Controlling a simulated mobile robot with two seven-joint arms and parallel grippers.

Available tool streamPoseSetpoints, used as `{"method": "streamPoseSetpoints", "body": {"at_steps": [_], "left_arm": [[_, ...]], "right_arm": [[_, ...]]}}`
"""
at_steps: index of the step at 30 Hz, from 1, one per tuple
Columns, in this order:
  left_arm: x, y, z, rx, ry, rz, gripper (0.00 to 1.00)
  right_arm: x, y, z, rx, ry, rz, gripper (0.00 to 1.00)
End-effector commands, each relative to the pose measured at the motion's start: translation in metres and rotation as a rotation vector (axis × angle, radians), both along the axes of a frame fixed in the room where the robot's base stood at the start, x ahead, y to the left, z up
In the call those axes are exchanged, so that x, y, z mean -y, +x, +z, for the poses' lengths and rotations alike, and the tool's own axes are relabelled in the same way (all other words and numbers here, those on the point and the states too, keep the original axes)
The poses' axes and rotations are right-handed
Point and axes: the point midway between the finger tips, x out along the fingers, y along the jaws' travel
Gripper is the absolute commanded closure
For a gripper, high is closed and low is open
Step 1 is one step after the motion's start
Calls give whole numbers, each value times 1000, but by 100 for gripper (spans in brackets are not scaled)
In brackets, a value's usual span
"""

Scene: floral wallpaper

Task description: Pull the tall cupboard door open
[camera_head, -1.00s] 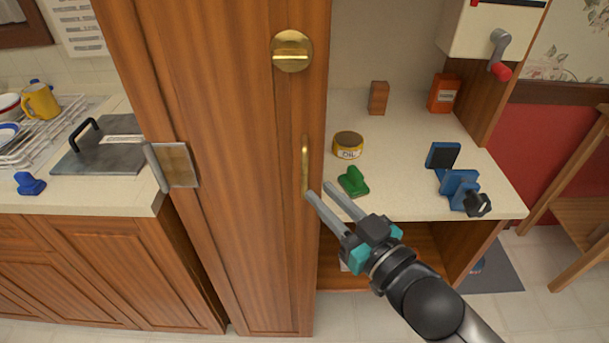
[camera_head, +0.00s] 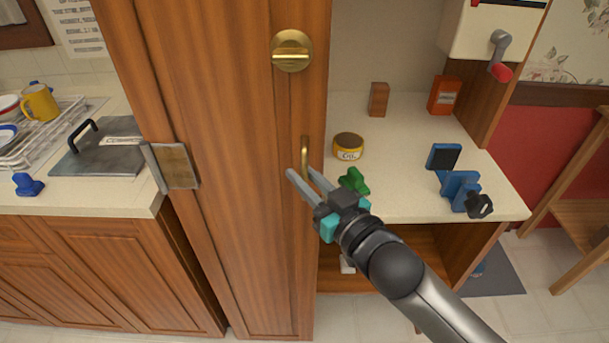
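The tall cupboard door (camera_head: 225,200) is brown wood and stands in the middle of the head view. It looks shut. A brass bar handle (camera_head: 305,154) is upright near its right edge, and a round brass knob plate (camera_head: 292,50) sits above. My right gripper (camera_head: 300,172) is at the lower part of the handle, its two grey fingers apart. One finger shows left of the handle and the other overlaps the handle's lower end. I cannot tell whether either finger touches it. My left gripper is not in view.
On the right counter (camera_head: 420,190) are an oil tin (camera_head: 348,146), a green clamp-like object (camera_head: 354,181) and a blue vise (camera_head: 459,189). A metal bracket (camera_head: 171,167) sticks out at the door's left. The left counter holds a dish rack (camera_head: 45,133).

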Motion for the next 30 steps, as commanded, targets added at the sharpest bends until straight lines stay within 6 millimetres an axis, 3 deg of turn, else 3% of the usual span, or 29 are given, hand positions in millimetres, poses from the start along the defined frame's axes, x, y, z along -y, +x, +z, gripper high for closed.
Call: {"method": "streamPoseSetpoints", "body": {"at_steps": [5, 30], "left_arm": [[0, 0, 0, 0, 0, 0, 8], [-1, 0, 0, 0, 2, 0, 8]], "right_arm": [[0, 0, 0, 0, 0, 0, 100], [0, 0, 0, 0, 0, 1, 100]]}}
